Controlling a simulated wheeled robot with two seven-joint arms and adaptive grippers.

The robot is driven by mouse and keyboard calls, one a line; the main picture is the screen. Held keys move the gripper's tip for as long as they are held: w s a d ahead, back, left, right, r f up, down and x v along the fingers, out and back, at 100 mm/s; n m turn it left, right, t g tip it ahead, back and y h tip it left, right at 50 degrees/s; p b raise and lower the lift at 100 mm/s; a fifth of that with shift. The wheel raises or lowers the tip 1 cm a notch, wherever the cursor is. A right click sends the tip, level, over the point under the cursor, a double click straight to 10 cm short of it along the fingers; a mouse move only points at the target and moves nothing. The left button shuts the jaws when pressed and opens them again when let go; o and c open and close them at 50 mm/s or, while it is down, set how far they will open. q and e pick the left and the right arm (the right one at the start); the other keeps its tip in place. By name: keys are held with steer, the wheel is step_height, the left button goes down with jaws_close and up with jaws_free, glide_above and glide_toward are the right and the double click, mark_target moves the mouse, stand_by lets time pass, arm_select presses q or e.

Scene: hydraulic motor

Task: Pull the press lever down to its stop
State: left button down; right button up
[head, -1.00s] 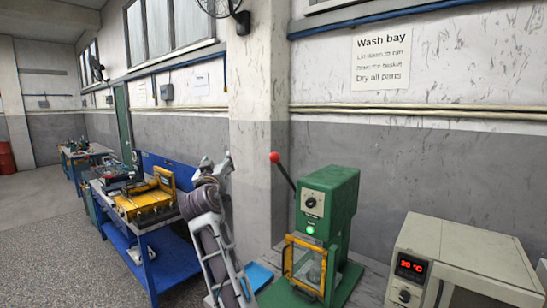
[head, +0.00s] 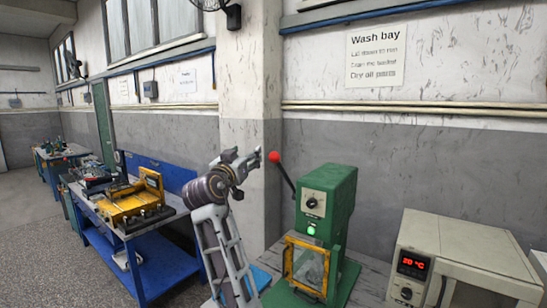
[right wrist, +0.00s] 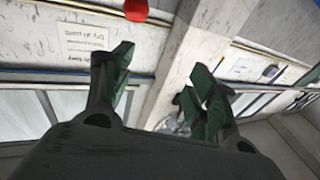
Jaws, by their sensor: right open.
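The green press (head: 338,200) stands on a bench, with a green lamp lit on its front. Its lever (head: 284,178) slants up and left from the body to a red ball knob (head: 274,157). The lever is raised. My right gripper (head: 252,160) is just left of the knob at about its height, with its fingers pointing toward it. In the right wrist view the gripper (right wrist: 155,85) is open and empty. The red knob (right wrist: 136,10) shows there at the top edge, beyond the fingertips and not between them. My left gripper is not in view.
A yellow-framed guard (head: 305,265) covers the press front. A beige unit with a red display (head: 412,263) stands to the right. A blue tray (head: 261,278) lies left of the press. A blue workbench (head: 150,250) with a yellow fixture (head: 135,203) is farther left.

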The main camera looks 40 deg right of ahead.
steer(key=s+d+f+m+g, duration=0.1)
steer(key=m, duration=0.1)
steer(key=s+d+f+m+g, duration=0.1)
steer(key=f+m+g, duration=0.1)
steer(key=shift+s+d, duration=0.1)
steer(key=shift+s, duration=0.25)
steer(key=shift+r, duration=0.1)
stand_by(0.4)
